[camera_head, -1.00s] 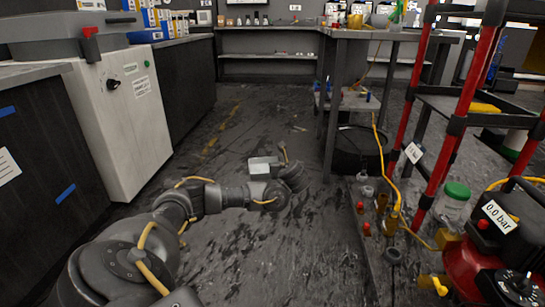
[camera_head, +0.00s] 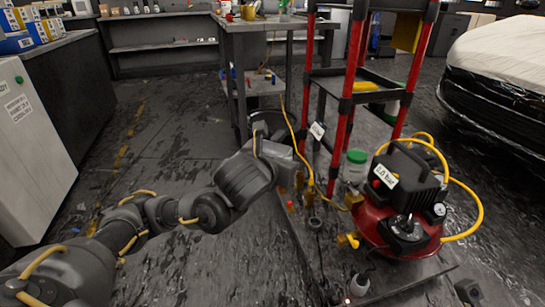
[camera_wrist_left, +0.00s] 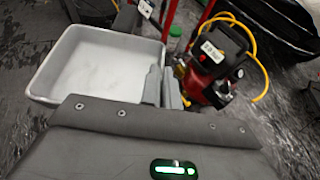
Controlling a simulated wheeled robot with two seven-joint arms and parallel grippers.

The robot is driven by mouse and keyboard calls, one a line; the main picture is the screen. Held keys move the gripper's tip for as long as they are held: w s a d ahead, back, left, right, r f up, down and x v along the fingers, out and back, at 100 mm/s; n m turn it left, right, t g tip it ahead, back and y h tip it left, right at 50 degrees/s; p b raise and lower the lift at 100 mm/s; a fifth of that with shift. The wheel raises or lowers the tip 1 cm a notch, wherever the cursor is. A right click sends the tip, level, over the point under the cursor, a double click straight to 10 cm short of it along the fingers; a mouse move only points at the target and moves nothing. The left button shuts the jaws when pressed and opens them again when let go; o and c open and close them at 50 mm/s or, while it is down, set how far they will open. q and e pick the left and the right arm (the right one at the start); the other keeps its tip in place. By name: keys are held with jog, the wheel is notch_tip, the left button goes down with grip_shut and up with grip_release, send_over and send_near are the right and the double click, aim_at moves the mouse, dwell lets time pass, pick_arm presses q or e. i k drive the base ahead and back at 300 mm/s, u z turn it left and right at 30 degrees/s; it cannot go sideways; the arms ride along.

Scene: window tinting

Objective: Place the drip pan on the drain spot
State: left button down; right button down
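The drip pan (camera_wrist_left: 92,62) is a light grey rectangular tray with a white inside. It fills the upper left of the left wrist view. My left gripper (camera_wrist_left: 165,88) shows its two fingers close together at the pan's right wall, seemingly pinching the rim; the exact contact is hard to make out. In the head view my left gripper (camera_head: 285,157) is in the middle, above the floor, and I cannot clearly make out the pan there. I cannot pick out a marked drain spot. My right gripper is not in view.
A red compressor (camera_head: 400,205) with a yellow hose stands at the right, beside a red-posted rack (camera_head: 348,95). A green-lidded jar (camera_head: 355,165) and brass fittings are near it. A workbench (camera_head: 250,25) stands behind. A white cabinet (camera_head: 30,150) is left.

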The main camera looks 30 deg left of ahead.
aim_at(338, 253)
jog(key=z, duration=0.75)
jog(key=k, duration=0.65)
jog(key=z, duration=0.3)
